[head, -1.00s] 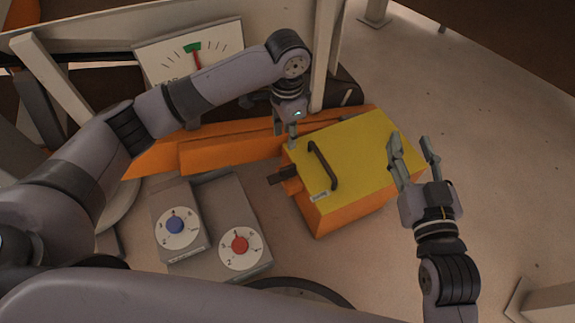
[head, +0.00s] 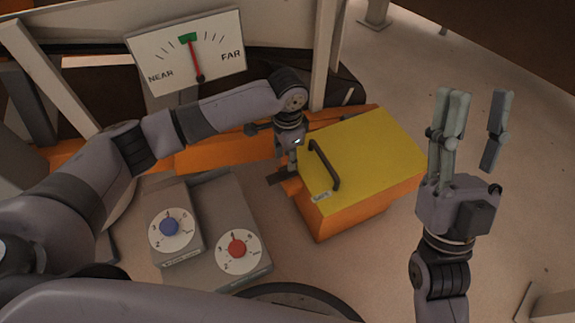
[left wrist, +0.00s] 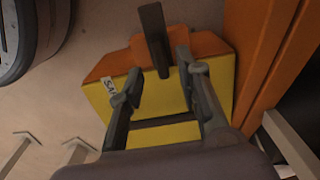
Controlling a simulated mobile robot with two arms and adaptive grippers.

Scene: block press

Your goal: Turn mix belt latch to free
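The latch (head: 277,179) is a dark lever on the left end of a box with a yellow lid (head: 365,150) and orange sides. In the left wrist view the latch (left wrist: 153,35) stands out from the orange end face. My left gripper (head: 293,166) is low beside that end of the box, close to the latch. In the left wrist view its two fingers (left wrist: 157,72) are apart, with the lever's lower end between their tips; contact cannot be told. My right gripper (head: 470,122) is open and empty, right of the box.
A gauge marked NEAR and FAR (head: 220,72) stands at the back, its red needle at the green mark. A grey panel with a blue knob (head: 170,227) and a red knob (head: 237,249) lies left of the box.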

